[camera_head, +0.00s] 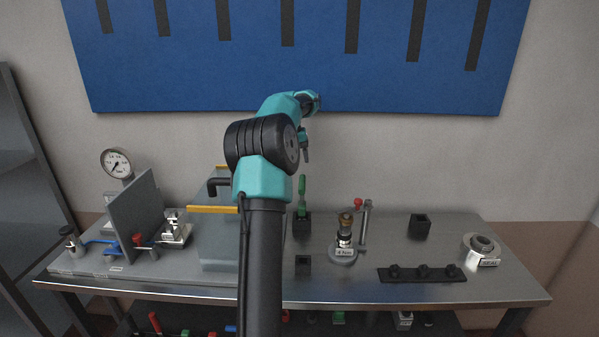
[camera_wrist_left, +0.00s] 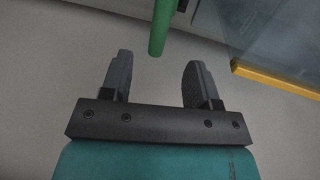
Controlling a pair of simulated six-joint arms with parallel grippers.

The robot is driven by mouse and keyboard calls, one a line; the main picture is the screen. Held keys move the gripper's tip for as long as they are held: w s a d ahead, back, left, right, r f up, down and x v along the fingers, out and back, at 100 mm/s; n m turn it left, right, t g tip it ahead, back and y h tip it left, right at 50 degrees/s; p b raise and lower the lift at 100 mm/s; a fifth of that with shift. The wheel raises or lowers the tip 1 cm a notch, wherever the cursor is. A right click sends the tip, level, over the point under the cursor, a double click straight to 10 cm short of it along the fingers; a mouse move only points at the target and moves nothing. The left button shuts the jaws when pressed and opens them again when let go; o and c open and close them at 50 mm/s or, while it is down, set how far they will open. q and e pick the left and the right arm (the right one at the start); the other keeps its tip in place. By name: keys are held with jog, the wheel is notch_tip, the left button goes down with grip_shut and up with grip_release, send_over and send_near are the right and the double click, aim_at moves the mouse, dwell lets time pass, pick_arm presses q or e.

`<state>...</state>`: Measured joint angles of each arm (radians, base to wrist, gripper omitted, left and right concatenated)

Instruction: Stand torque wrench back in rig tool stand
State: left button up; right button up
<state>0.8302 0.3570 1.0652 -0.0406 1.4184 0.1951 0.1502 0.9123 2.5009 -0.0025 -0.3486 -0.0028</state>
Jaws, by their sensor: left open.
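My left gripper (camera_head: 305,152) points down in the head view, above a green-handled tool (camera_head: 302,186) that may be the torque wrench. The tool stands upright in a black block holder (camera_head: 302,223) at the back of the bench, and its lower part is hidden. In the left wrist view my left gripper (camera_wrist_left: 158,80) is open, with nothing between its fingers. A green handle (camera_wrist_left: 162,25) lies ahead of the fingertips, apart from them. A second black block (camera_head: 303,265) sits nearer the front, with no tool in it. I cannot tell which holder is the rig tool stand.
A grey rig with yellow bars (camera_head: 212,209) and a gauge (camera_head: 116,163) stands left. A post fixture (camera_head: 344,247), black block (camera_head: 420,226), black strip (camera_head: 422,275) and ring part (camera_head: 481,247) stand right. A lower shelf holds tools, including a red handle (camera_head: 154,322).

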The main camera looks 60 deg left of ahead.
pick_arm(q)
jog(key=shift+s+a+r, duration=0.1)
jog(key=shift+s+r, duration=0.1)
jog(key=shift+r, duration=0.85)
